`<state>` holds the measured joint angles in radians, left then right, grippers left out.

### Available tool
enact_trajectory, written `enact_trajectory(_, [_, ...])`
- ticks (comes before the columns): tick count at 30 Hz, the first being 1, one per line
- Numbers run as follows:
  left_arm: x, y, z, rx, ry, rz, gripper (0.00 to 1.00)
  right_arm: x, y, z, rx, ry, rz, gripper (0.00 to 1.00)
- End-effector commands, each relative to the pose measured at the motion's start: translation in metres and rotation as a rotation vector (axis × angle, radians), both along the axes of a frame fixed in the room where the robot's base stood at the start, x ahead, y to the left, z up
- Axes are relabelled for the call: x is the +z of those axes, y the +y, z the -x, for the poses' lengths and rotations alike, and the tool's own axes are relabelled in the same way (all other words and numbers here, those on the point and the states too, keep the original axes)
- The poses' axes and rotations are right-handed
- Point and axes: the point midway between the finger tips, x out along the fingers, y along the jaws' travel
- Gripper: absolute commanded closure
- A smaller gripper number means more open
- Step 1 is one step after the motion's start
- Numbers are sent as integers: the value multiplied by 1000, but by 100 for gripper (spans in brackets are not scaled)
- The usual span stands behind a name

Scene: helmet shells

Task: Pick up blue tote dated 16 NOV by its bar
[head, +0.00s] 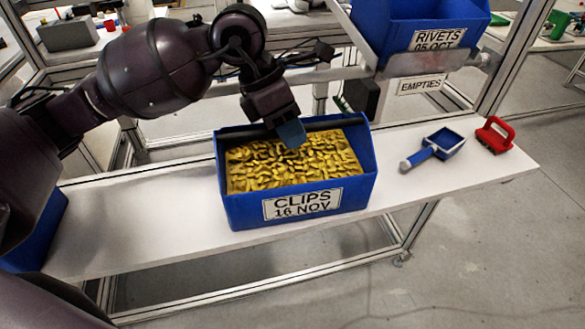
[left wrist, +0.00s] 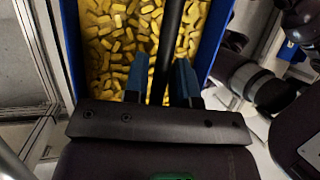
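The blue tote (head: 230,212) labelled CLIPS 16 NOV sits on the white bench, full of yellow clips (head: 290,165). Its dark bar (head: 335,122) runs across the top near the back. My left gripper (head: 291,134) points down at the bar, its blue fingertips just above the clips. In the left wrist view, the left gripper's fingers (left wrist: 160,80) stand on either side of the bar (left wrist: 170,40). A narrow gap shows between the left finger and the bar, so the gripper looks open around it. My right gripper is not in view.
A blue tote (head: 390,35) labelled RIVETS 05 OCT stands on the upper shelf, above an EMPTIES sign (head: 421,85). A blue scoop (head: 434,147) and a red brush (head: 494,134) lie on the bench (head: 400,190) at right. Another blue tote (head: 42,236) is partly hidden at left.

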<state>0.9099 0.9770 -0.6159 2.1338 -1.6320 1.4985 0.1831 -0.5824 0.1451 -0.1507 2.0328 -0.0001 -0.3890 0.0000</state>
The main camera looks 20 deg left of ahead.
Motion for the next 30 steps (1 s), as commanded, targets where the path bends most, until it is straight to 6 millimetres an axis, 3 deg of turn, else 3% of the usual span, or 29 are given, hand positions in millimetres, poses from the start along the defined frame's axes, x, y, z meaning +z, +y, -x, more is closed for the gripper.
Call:
enact_trajectory(1, [0, 0, 0, 0, 0, 0, 83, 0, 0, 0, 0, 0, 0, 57])
enact_trajectory(5, [0, 0, 0, 0, 0, 0, 100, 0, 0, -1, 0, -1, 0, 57])
enact_trajectory(30, [1, 0, 0, 0, -1, -1, 100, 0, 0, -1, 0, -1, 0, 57])
